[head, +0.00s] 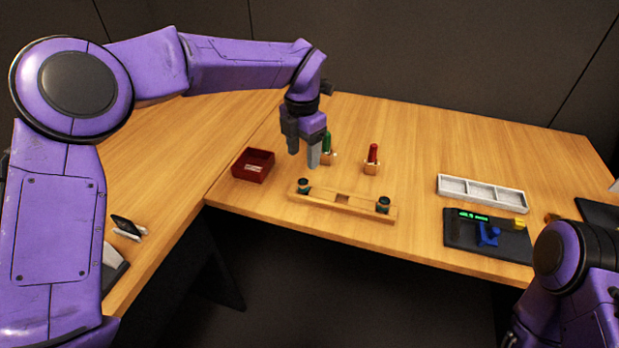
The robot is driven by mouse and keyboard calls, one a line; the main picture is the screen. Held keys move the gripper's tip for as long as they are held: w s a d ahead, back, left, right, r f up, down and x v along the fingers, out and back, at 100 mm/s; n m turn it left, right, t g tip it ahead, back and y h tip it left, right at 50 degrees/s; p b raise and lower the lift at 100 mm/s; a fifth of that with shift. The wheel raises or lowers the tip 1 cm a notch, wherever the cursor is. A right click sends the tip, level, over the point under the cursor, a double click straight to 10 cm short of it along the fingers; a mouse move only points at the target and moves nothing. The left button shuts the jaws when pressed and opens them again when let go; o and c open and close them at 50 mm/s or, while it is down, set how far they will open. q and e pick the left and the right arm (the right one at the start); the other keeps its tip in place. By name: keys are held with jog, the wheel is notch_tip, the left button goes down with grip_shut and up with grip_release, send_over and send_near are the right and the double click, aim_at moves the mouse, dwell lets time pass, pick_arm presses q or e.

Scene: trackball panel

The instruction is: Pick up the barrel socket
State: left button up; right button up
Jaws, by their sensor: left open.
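No part is plainly marked as the barrel socket; two small dark teal cylinders, one at the left end (303,187) and one at the right end (383,205) of a wooden rack (343,199), may be sockets, but I cannot tell. My left gripper (303,160) is open and empty, pointing down above the table, just behind the left end of the rack. It partly hides a green-handled tool (327,141) in a small wooden block. My right arm shows at the lower right, but its gripper is out of view.
A dark red box (253,166) with small pale contents stands left of the rack. A red-handled tool (373,153) stands in a block. A white three-part tray (482,194) and a black mat (460,240) with a blue fixture (487,235) lie right. The back middle of the table is clear.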

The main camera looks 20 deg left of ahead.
aim_at(303, 179)
pick_arm(q)
notch_tip(303, 179, down, 10)
jog(key=shift+a+r+p, duration=0.15)
jog(key=shift+r+p, duration=0.1)
jog(key=shift+p, duration=0.4)
jog(key=c, duration=1)
grip_shut()
jog(key=shift+r, duration=0.1)
